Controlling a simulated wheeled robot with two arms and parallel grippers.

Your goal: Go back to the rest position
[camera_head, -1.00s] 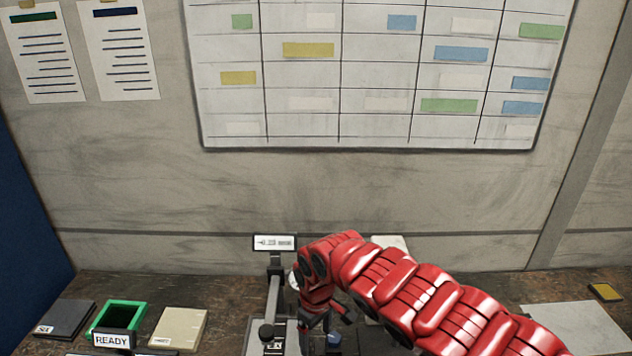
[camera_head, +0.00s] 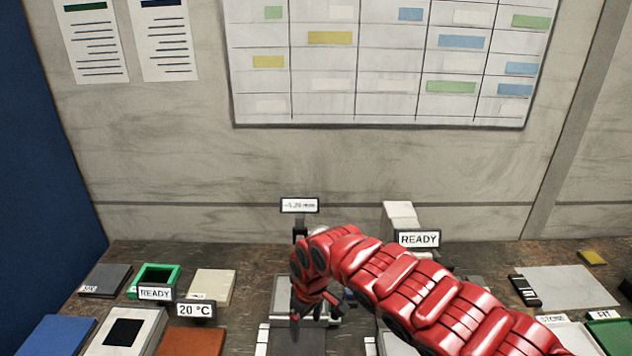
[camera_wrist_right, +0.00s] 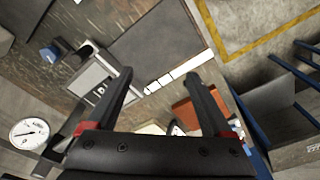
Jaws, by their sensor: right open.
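My right arm (camera_head: 420,295) is red and segmented and reaches in from the lower right of the head view. My right gripper (camera_head: 316,308) points down over the middle of the bench. In the right wrist view its two dark fingers (camera_wrist_right: 163,100) stand wide apart with nothing between them. The microscope stand, with a display reading about -1.20 mm (camera_head: 299,205), is behind the gripper and partly hidden by it. My left gripper is not in view.
A green-rimmed box (camera_head: 156,279), a dark block (camera_head: 106,281) and a cream block (camera_head: 213,287) sit at the left. A blue pad (camera_head: 55,336) lies at the front left. A READY sign (camera_head: 419,239) stands behind my arm. A pale sheet (camera_head: 568,286) lies at the right.

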